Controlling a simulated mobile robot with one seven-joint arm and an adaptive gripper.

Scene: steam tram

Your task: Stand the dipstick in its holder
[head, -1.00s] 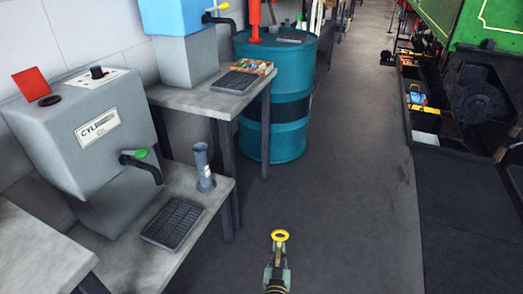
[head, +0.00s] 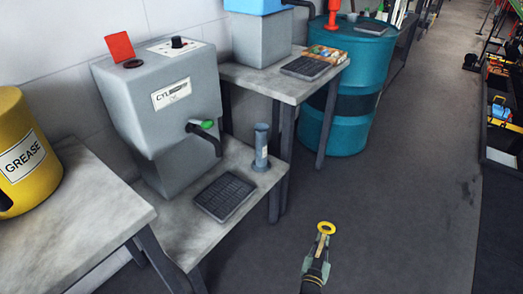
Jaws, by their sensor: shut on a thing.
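My gripper (head: 320,262) is at the bottom of the head view, right of centre, out over the floor. It is shut on the dipstick, whose yellow ring handle (head: 326,228) shows beyond the fingers. The rest of the dipstick is hidden or too small to make out. A grey upright tube with a flat foot, which looks like the holder (head: 261,147), stands on the low grey bench (head: 235,228), to the left of and beyond my gripper. They are well apart.
A grey oil dispenser (head: 165,120) with a green-handled tap and a black drip grate (head: 224,197) are left of the tube. A yellow grease drum (head: 22,150) stands at far left, a teal barrel (head: 343,100) behind. Floor (head: 410,200) on the right is clear.

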